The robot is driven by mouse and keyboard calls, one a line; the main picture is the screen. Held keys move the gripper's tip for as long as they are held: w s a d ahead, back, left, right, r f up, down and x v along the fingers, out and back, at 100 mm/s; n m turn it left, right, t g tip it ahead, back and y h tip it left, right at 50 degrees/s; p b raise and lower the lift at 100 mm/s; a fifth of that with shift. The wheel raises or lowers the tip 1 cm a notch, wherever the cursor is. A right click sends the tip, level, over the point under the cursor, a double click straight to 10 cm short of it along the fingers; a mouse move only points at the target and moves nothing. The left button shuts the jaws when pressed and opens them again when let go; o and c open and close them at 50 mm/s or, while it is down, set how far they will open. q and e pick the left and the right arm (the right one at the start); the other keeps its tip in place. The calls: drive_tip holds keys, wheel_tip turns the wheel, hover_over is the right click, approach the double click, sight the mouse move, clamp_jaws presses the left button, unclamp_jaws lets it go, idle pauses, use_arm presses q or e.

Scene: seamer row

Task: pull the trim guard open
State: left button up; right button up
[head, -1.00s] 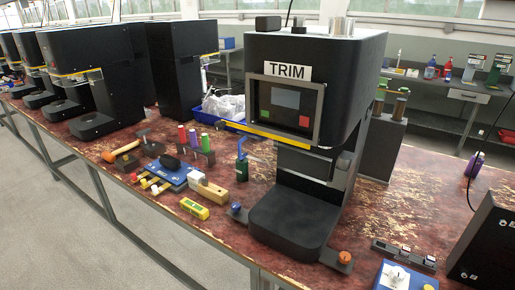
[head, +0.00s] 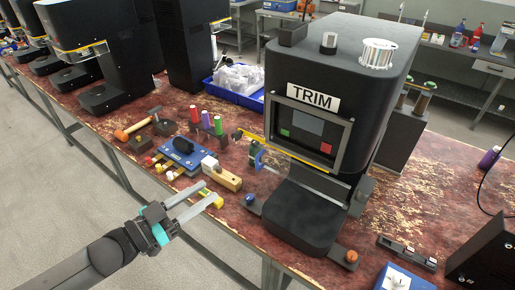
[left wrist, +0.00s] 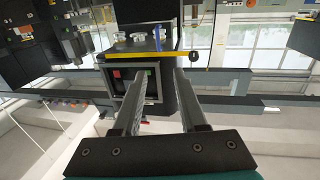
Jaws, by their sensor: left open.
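The trim guard (head: 290,158) shows as a yellow-edged bar across the front of the black machine labelled TRIM (head: 390,95), below its button panel. The bar's left end sticks out past the machine's side. In the left wrist view a yellow bar (left wrist: 125,56) with a dark round knob at its right end lies beyond my fingers. My left gripper (head: 211,193) is open and empty, in front of the bench and left of the machine, apart from the guard. Its two fingers (left wrist: 160,75) are spread in the left wrist view. My right gripper is out of view.
A yellow block (head: 217,202), a wooden block (head: 222,176), a blue fixture (head: 184,153) and thread spools (head: 206,121) crowd the bench left of the machine. A blue clamp-like tool (head: 256,155) stands close under the guard's left end. An orange knob (head: 351,256) is at front right.

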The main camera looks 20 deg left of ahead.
sight(257, 160)
use_arm(q)
drive_tip(key=x, duration=1.5)
drive_tip(key=shift+d, duration=0.2)
drive_tip(key=shift+r, duration=0.15)
clamp_jaws()
drive_tip(key=shift+d, duration=0.1)
idle(1.0)
